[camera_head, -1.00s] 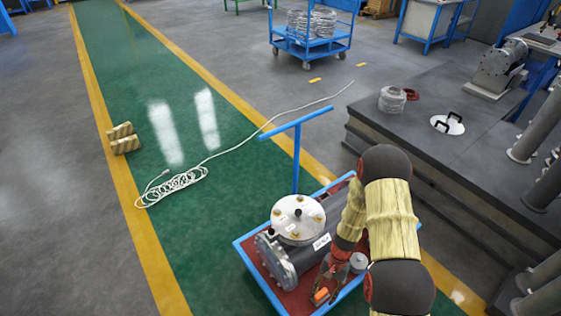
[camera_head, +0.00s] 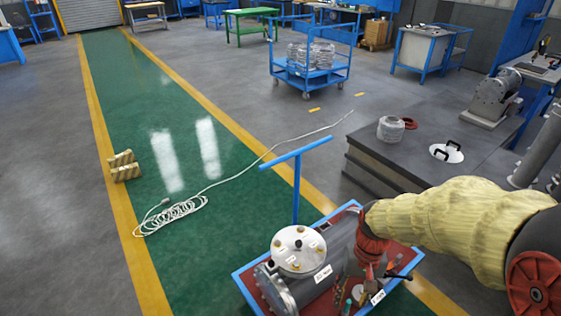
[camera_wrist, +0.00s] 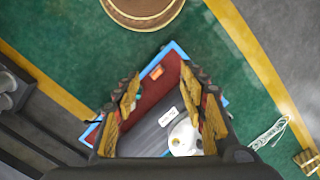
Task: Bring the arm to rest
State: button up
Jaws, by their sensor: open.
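My arm reaches in from the right edge in its yellow sleeve, with my gripper (camera_head: 376,285) above the right part of a blue cart with a red bed (camera_head: 250,284). In the wrist view my gripper (camera_wrist: 165,102) has its two padded fingers spread, with nothing held between them. The dark grey cylindrical shell (camera_head: 318,262) lies on the cart, with a silver round lid (camera_head: 299,250) on its top and a flange at its near end. The shell (camera_wrist: 160,125) and part of the lid (camera_wrist: 183,138) show beyond the fingers. My wrist hides part of the shell's right side.
A coiled white cable (camera_head: 172,214) and striped blocks (camera_head: 124,166) lie on the floor at left. A blue trolley (camera_head: 311,70) stands farther back. The green lane is mostly clear.

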jog(key=s+r+t, duration=0.3)
jog(key=s+r, duration=0.1)
jog(key=r, duration=0.6)
jog(key=s+r+n+t, duration=0.1)
jog(key=s+r+t, duration=0.3)
jog(key=r, duration=0.6)
jog(key=shift+s+d+h, duration=0.2)
jog(key=shift+d+h, duration=0.1)
jog(key=shift+h, duration=0.1)
